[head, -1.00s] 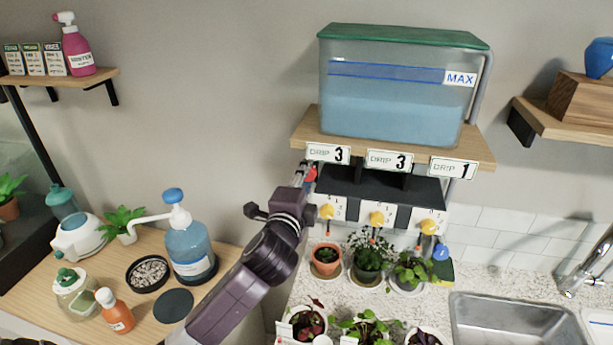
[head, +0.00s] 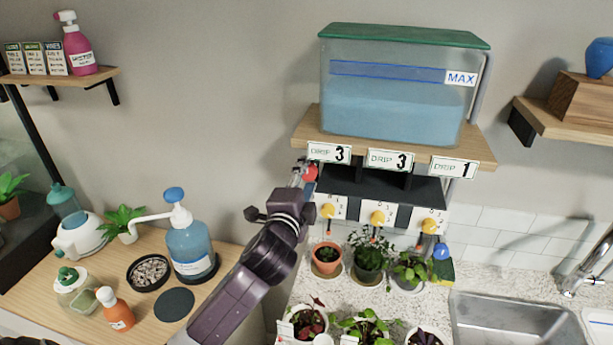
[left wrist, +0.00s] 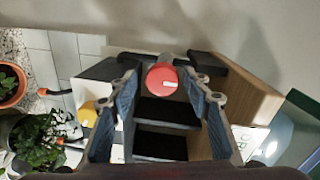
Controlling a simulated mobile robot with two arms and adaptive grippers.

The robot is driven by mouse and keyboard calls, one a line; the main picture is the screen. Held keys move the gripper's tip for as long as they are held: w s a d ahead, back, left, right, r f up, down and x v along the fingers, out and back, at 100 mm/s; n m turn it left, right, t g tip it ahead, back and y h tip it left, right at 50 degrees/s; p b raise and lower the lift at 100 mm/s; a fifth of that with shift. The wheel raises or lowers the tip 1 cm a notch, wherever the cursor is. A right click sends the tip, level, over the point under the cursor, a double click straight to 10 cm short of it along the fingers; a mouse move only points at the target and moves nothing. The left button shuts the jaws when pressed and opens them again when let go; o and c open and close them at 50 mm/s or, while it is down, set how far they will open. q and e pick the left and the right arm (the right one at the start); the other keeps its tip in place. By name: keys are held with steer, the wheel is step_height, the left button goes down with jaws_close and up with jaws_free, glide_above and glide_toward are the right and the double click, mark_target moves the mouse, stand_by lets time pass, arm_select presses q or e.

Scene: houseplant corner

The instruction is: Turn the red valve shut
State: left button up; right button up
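The red valve (head: 310,173) is a round red knob at the left end of the dark bracket under the tank shelf. In the left wrist view the red valve (left wrist: 161,77) shows face-on, with a pale mark on it. My left gripper (head: 301,169) is beside it in the head view. My right gripper is not in view.
The water tank (head: 400,95) stands on a wooden shelf (head: 480,156) above the valve. Yellow knobs (head: 378,218) sit lower on white plates, above potted plants (head: 327,257). A pump bottle (head: 188,245) stands on the wooden counter left of my arm.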

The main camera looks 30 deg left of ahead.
arm_select(q)
steer(key=shift+r, duration=0.15)
steer(key=f+v, duration=0.1)
steer(key=v, duration=1.1)
steer(key=shift+r, duration=0.45)
steer(key=shift+s+f, duration=0.1)
